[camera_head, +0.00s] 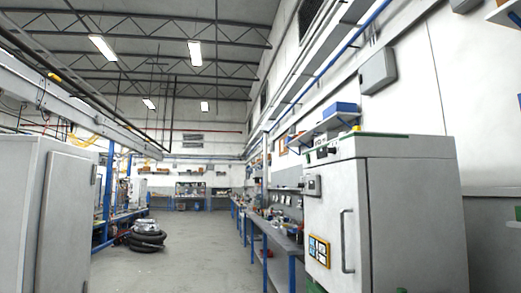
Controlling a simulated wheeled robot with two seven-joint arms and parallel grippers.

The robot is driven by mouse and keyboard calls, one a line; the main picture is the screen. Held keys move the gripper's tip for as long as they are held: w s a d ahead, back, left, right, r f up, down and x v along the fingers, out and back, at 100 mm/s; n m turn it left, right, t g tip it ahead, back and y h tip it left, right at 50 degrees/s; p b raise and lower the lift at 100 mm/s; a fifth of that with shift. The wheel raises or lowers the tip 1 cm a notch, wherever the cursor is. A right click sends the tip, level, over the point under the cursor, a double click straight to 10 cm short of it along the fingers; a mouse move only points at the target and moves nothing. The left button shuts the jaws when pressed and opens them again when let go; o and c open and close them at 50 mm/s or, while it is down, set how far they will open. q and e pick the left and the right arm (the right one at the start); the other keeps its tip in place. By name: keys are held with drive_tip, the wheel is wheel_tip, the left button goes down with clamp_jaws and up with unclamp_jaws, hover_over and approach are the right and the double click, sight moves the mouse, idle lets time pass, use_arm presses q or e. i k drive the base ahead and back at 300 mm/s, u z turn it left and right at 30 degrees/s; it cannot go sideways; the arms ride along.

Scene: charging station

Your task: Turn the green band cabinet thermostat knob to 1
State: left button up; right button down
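Small dark marks show on the band, too small to read. A small grey box (314,186) is fixed to the cabinet's front at upper left. I cannot make out which part is the thermostat knob or its setting. A vertical handle (346,241) is on the front door, which looks shut. Neither of my grippers is in view.
A yellow-edged label panel (319,250) is low on the cabinet front. A grey cabinet (65,220) stands at the left. Blue-legged workbenches (273,236) line the right wall. A coiled black hose (146,236) lies on the floor. The middle aisle (205,240) is clear.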

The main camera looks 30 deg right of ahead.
sight(333, 151)
drive_tip(key=u, duration=0.2)
drive_tip(key=i, duration=0.5)
drive_tip(key=z, duration=0.75)
drive_tip(key=i, duration=1.3)
drive_tip(key=z, duration=1)
